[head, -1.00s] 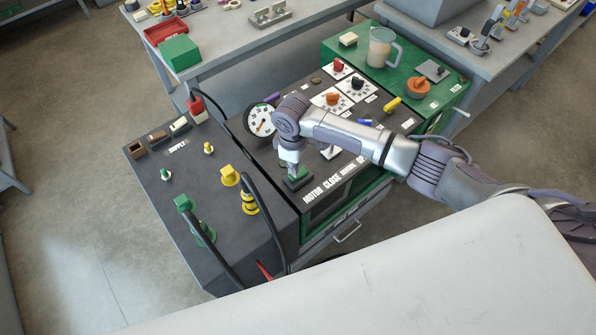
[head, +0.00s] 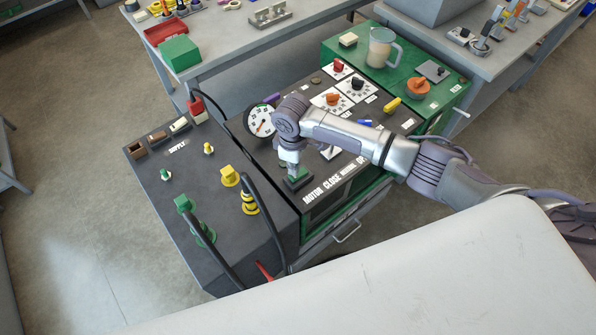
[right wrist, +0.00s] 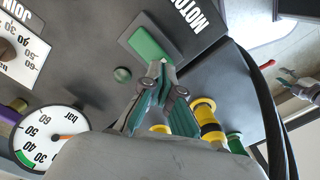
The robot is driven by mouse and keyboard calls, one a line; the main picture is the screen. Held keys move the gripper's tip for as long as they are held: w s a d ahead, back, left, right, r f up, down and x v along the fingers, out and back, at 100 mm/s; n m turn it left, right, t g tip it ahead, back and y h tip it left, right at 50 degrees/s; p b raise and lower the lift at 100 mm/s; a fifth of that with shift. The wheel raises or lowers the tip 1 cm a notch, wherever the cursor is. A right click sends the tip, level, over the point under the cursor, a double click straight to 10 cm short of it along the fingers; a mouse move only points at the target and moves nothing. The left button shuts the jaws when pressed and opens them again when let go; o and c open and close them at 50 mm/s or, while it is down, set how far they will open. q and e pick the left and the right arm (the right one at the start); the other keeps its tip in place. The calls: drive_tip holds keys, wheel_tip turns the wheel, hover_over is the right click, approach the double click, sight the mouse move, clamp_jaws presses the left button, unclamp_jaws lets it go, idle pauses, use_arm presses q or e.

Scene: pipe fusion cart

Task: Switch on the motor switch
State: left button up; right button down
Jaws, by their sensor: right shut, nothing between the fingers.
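The motor switch (head: 297,184) is a dark block with a green rocker on the black panel, beside the white word MOTOR. In the right wrist view its green rocker (right wrist: 150,46) shows next to the MOTOR label. My right gripper (head: 291,171) is shut and empty, pointing down at the switch. In the right wrist view the closed fingertips (right wrist: 160,70) are at the edge of the green rocker, seemingly on or just above it. The gripper hides part of the switch in the head view.
A round pressure gauge (head: 261,121) stands close to my wrist. Orange and black knobs (head: 333,99) sit further back. Left is a supply box (head: 150,165) with yellow and green plugs and black cables. A green panel with a clear jug (head: 380,50) lies behind.

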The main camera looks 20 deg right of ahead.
drive_tip(key=shift+f+b, duration=0.65)
drive_tip(key=shift+f, duration=0.6)
idle(0.5)
wheel_tip(320, 180, up, 7)
drive_tip(key=p, duration=0.7)
drive_tip(key=shift+r+p, duration=0.1)
drive_tip(key=shift+p, duration=0.3)
